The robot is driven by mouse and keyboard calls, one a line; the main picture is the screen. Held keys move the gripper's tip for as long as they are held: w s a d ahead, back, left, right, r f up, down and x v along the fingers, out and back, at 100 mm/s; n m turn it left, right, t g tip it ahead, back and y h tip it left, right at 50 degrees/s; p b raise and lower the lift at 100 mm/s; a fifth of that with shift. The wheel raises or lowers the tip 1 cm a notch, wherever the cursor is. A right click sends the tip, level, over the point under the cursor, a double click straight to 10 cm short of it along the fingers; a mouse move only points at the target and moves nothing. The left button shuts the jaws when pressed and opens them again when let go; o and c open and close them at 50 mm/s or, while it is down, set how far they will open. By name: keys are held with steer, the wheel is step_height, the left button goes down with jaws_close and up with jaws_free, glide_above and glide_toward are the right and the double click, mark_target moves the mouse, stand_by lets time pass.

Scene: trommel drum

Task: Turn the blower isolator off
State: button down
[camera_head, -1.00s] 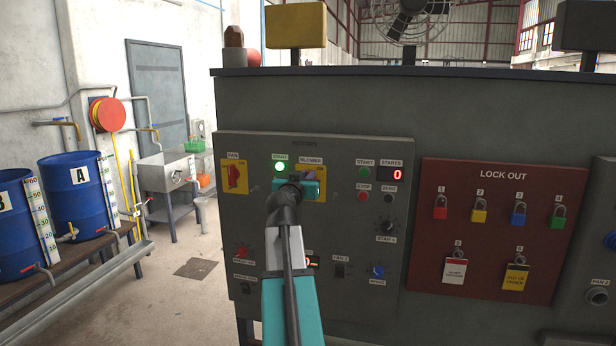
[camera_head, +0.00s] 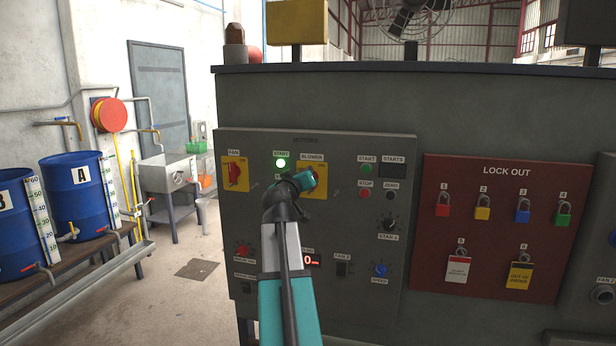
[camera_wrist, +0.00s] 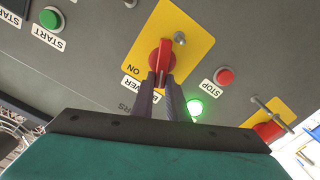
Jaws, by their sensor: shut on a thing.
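The blower isolator is a red rotary handle (camera_wrist: 165,52) on a yellow plate (camera_wrist: 190,50) marked ON. My gripper (camera_wrist: 163,78) is shut on the red handle, with a dark finger on each side of it. In the wrist view the handle stands nearly upright between the fingers, and the labels appear upside down. In the head view the yellow blower plate (camera_head: 321,186) is on the grey motors panel, and my gripper (camera_head: 303,181) covers most of it, hiding the handle.
The fan isolator (camera_head: 234,175) sits left of the blower plate. A lit green start button (camera_head: 280,163) and a red stop button (camera_wrist: 224,76) are close by. A red lock-out board (camera_head: 490,225) with several padlocks is to the right. Blue barrels (camera_head: 80,190) stand far left.

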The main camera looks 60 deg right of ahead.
steer(key=shift+w+a+f+n+p, duration=0.15)
steer(key=shift+w+f+n+p, duration=0.2)
steer(key=shift+n, duration=1.8)
steer(key=shift+w+a+f+n+p, duration=0.25)
steer(key=shift+f+n, duration=0.2)
steer(key=shift+n, duration=1.75)
steer(key=shift+w+a+f+n+p, duration=0.1)
steer(key=shift+w+f+n+p, duration=0.25)
steer(key=shift+n, duration=1.8)
steer(key=shift+f, duration=0.1)
steer(key=c, duration=1.7)
jaws_free()
steer(key=shift+w, duration=0.1)
steer(key=shift+c, duration=0.2)
steer(key=shift+s+a, duration=0.1)
steer(key=shift+s, duration=0.1)
